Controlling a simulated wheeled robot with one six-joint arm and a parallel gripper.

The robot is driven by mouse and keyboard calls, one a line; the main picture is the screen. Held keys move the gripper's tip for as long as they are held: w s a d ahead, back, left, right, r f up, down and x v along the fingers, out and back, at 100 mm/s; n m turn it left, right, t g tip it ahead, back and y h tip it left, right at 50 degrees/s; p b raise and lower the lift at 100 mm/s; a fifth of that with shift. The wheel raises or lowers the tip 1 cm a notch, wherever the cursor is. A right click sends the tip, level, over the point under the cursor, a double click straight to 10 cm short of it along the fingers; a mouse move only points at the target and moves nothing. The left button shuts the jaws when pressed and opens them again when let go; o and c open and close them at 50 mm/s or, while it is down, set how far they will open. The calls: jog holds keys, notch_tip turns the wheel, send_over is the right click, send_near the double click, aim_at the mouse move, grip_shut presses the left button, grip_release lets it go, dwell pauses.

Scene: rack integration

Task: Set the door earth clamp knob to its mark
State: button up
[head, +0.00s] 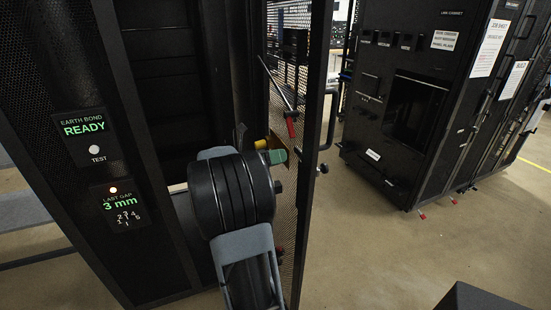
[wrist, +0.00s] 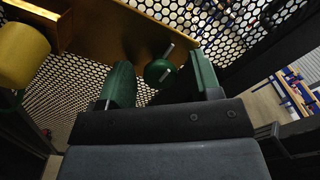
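The green clamp knob (wrist: 160,72) shows in the wrist view against a brass-coloured plate (wrist: 110,28), with a short silver bar above it and a pale mark on its face. My gripper (wrist: 163,80) has two green-padded fingers, one on each side of the knob. It is open, with gaps visible between the pads and the knob. In the head view, my gripper (head: 277,157) is at the mesh door (head: 316,100), and a green part shows there. I cannot tell whether it is a finger or the knob.
A yellow cylinder (wrist: 22,55) is left of my gripper in the wrist view. A red-handled lever (head: 290,125) hangs on the door above. The rack panel shows "EARTH BOND READY" (head: 84,126) and "LAST GAP 3 mm" (head: 118,203). A black cabinet (head: 415,90) stands right, beyond open floor.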

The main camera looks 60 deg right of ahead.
jog(key=c, duration=0.9)
jog(key=shift+s+f+m+b, duration=0.1)
jog(key=shift+m+b, duration=6.25)
jog(key=shift+m, duration=2.1)
jog(key=shift+f+m+b, duration=0.1)
jog(key=shift+m+b, duration=6.25)
jog(key=shift+m, duration=2.1)
